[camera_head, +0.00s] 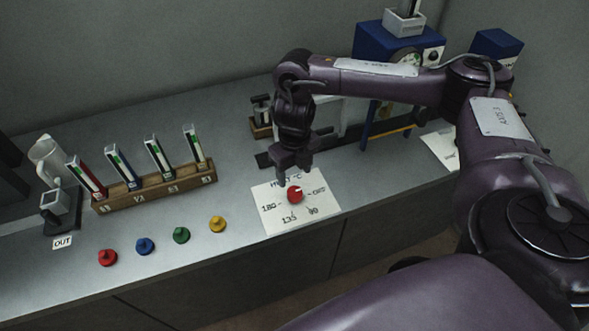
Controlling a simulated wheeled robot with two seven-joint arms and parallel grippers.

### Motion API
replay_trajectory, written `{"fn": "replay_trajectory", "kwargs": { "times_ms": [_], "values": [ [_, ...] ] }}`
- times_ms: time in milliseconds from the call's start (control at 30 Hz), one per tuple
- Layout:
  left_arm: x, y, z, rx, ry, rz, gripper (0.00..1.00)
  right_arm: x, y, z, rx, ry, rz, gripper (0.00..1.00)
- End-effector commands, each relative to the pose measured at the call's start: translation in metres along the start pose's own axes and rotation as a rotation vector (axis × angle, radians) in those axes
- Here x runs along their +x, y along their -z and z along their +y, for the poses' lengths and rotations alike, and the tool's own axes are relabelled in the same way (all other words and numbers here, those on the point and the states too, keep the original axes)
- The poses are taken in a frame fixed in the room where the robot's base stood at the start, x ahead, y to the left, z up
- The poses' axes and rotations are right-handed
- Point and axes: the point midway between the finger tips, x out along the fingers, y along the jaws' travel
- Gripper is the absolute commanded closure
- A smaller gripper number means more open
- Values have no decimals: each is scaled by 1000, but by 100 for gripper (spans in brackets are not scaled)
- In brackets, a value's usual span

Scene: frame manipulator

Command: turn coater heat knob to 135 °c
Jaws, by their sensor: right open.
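The coater heat knob (295,195) is a red round knob with a white pointer mark. It sits on a white dial card (272,215) on the counter, with "180", "135", "90" and a word on the right that I read as "OFF" printed around it. The pointer appears to face right, toward that word. My right gripper (294,176) points down just above and behind the knob. It is open, and I cannot tell whether a finger touches the knob. My left gripper is not in view.
A wooden rack (155,190) holds several upright coloured slides. Red (107,258), blue (145,247), green (181,235) and yellow (217,224) knobs stand in front of it. A blue machine (385,45) with a gauge stands behind my right arm.

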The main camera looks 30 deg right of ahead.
Motion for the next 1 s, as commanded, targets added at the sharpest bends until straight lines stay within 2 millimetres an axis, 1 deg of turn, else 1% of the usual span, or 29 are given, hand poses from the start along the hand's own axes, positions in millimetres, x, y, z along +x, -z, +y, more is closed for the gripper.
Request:
{"fn": "replay_trajectory", "kwargs": {
  "times_ms": [167,233,400,500,633,833,867,1000],
  "values": [
    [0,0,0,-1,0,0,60,24,2,-1,0,1,8,41],
    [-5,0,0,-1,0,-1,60,34,2,0,0,2,8,41],
    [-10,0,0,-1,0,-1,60,59,1,0,0,0,5,41],
    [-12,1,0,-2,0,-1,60,69,1,0,0,1,3,41],
    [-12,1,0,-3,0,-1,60,74,0,0,0,1,1,41],
    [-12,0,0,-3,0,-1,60,75,0,0,0,0,0,41],
    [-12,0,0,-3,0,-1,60,75,0,0,0,0,0,43],
    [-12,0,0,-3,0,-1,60,75,0,0,0,0,0,61]
  ]
}}
